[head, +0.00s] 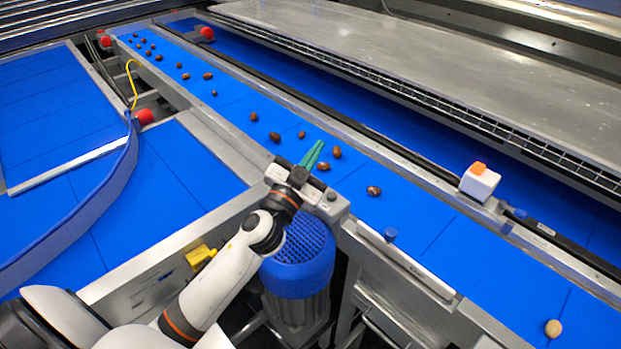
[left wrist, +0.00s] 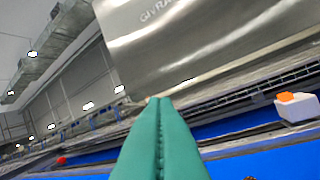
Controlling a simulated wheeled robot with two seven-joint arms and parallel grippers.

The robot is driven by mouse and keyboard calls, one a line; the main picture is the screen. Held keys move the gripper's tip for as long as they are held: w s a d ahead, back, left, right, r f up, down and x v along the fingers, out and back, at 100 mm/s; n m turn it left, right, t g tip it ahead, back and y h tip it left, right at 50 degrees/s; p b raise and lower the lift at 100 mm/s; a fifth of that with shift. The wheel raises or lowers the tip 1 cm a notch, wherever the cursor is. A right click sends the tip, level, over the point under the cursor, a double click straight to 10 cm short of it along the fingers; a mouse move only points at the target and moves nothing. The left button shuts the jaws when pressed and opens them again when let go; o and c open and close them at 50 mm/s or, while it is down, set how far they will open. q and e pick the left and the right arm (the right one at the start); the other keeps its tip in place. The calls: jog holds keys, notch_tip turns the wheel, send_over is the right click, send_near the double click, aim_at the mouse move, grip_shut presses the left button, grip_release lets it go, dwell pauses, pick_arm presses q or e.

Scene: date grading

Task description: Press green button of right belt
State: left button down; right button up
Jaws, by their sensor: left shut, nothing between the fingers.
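My left gripper (head: 314,154), with green fingers, is shut and empty. It reaches over the near edge of the right blue belt (head: 440,235), its fingers pointing toward the far side. In the left wrist view the closed green fingers (left wrist: 160,110) fill the lower middle. A light grey box (head: 338,207) with a small dark round spot on top sits at the belt's near edge, just under and beside my left wrist. My wrist covers part of this box. I cannot make out a green button in either view. My right gripper is not in view.
Several brown dates (head: 374,191) lie along the belt, with a paler one (head: 553,328) at lower right. A white box with an orange top (head: 479,181) stands on the far rail. A blue motor (head: 300,252) is below my arm. Red knobs (head: 207,33) are at the back.

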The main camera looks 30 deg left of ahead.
pick_arm(q)
jog(key=w+d+r+m+g+h, duration=0.1)
jog(key=w+d+m+g+h, duration=0.25)
jog(key=m+h, duration=0.3)
jog(key=w+d+r+m+g+h, duration=0.1)
jog(key=w+d+m+g+h, duration=0.15)
jog(key=m+g+h, duration=0.45)
jog(key=a+f+g+y, duration=0.2)
jog(key=a+f+y, duration=0.1)
jog(key=a, duration=0.3)
jog(key=w+a+f+n+g+y, duration=0.1)
jog(key=a+f+g+y, duration=0.1)
jog(key=a+y, duration=0.3)
jog(key=shift+w+a+f, duration=0.3)
jog(key=shift+a+f, duration=0.15)
jog(key=shift+a, duration=0.25)
jog(key=shift+f, duration=0.15)
notch_tip(320, 180, down, 6)
jog(key=b, duration=0.7)
jog(key=shift+f, duration=0.25)
jog(key=shift+f+b, duration=0.3)
jog(key=shift+f, duration=0.75)
